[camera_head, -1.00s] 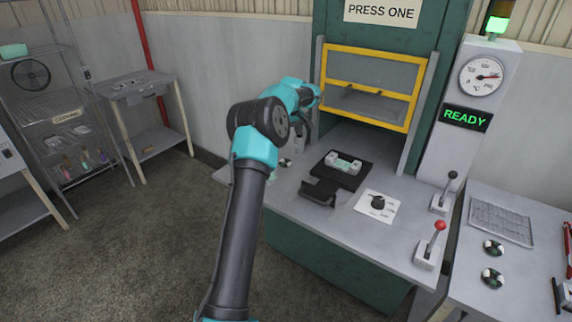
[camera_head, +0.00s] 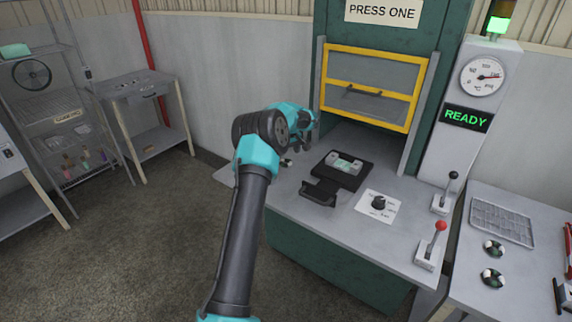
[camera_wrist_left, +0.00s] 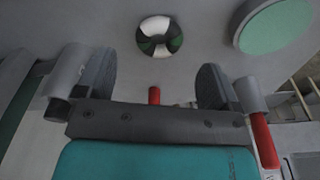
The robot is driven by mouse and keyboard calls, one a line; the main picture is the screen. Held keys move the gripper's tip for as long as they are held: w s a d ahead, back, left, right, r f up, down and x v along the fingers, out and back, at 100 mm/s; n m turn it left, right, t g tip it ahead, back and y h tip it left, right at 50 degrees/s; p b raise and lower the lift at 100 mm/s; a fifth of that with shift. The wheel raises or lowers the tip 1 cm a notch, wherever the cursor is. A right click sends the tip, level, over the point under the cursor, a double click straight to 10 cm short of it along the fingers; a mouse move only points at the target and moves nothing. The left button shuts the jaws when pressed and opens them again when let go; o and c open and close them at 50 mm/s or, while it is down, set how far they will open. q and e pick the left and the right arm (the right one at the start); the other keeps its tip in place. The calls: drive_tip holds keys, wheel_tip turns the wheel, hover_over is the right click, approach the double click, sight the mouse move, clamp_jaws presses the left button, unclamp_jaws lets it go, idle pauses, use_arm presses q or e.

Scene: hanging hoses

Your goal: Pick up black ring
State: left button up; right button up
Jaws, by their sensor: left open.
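A small round piece (camera_wrist_left: 160,36) with black, white and green sections lies on a grey surface in the left wrist view, ahead of my left gripper (camera_wrist_left: 158,66) and between its open fingers, not touching them. Two similar black-and-white round pieces, an upper one (camera_head: 493,248) and a lower one (camera_head: 493,277), lie on the right table in the head view. A small dark-and-light piece (camera_head: 286,163) lies on the press table, below my left gripper (camera_head: 303,132), which is partly hidden by its wrist. I cannot tell which piece is the black ring. My right gripper is not in view.
The press guard (camera_head: 370,90) is behind. A green disc (camera_wrist_left: 278,27) is close by in the wrist view. A wire rack (camera_head: 502,222) lies at right.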

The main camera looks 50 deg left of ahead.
sight(286, 160)
use_arm(q)
drive_tip(key=shift+w+a+f, duration=0.1)
drive_tip(key=shift+a+f, duration=0.15)
drive_tip(key=shift+f, duration=1)
drive_tip(key=shift+a+f, duration=0.2)
drive_tip(key=shift+f, duration=1.05)
drive_tip(key=shift+c, duration=0.3)
drive_tip(key=c, duration=0.9)
